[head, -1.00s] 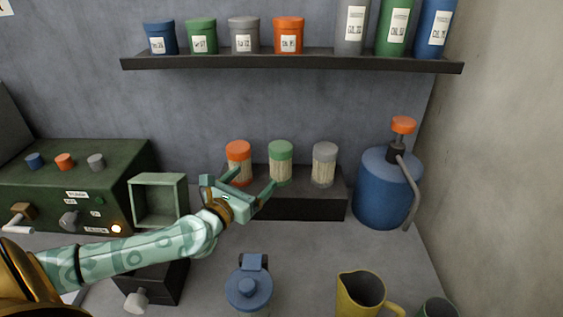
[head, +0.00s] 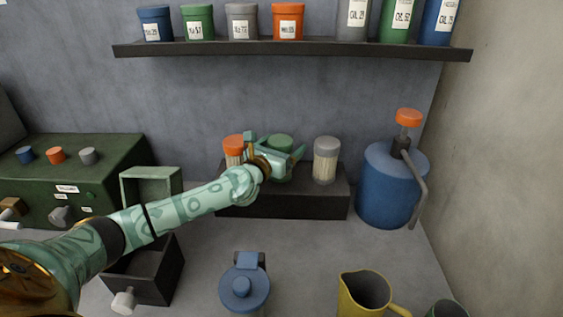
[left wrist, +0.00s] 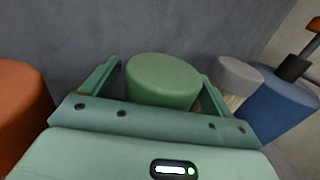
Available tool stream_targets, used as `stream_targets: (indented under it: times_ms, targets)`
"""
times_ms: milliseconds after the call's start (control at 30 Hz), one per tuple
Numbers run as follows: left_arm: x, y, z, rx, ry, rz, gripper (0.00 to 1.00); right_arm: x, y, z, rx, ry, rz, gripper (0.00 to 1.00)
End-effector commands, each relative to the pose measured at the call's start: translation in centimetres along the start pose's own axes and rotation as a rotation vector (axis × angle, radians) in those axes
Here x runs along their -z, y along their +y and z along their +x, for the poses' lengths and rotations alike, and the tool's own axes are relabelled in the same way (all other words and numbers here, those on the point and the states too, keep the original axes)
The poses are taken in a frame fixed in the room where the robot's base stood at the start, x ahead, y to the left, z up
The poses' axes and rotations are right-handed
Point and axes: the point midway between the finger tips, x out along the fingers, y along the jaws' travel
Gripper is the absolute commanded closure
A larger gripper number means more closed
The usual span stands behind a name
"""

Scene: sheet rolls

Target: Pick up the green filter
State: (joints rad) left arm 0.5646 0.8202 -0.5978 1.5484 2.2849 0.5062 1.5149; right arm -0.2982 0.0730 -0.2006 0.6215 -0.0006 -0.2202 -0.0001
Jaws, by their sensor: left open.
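The green filter (head: 281,142) stands on a low dark block between an orange-capped filter and a grey-capped one. In the head view my left gripper (head: 284,152) is in front of it and hides most of its body, leaving the green cap showing. In the left wrist view the green filter's cap (left wrist: 163,80) lies between the two fingers of my left gripper (left wrist: 160,84). The fingers are open, one on each side of the cap. I cannot tell whether either finger touches it. My right gripper is not in view.
The orange-capped filter (head: 234,147) is close on the left, the grey-capped filter (head: 326,160) on the right. The dark block (head: 300,204) carries all three. A blue pump bottle (head: 388,190) stands to the right. A shelf (head: 290,48) of jars hangs above.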

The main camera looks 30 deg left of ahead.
Motion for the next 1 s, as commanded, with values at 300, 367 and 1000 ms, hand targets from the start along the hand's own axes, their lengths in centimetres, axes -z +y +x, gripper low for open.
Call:
stream_targets:
  times_ms: [300, 367, 1000]
  targets:
    - [-0.1, 0.0, 0.9, 0.000, -0.001, 0.001, 0.13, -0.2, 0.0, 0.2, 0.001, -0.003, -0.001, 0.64]
    - [-0.1, 0.0, 0.9, 0.000, -0.001, 0.001, 0.30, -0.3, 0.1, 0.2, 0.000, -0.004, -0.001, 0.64]
    - [-2.6, 0.0, 0.8, 0.000, -0.007, 0.001, 0.70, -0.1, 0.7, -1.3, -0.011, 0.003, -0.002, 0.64]
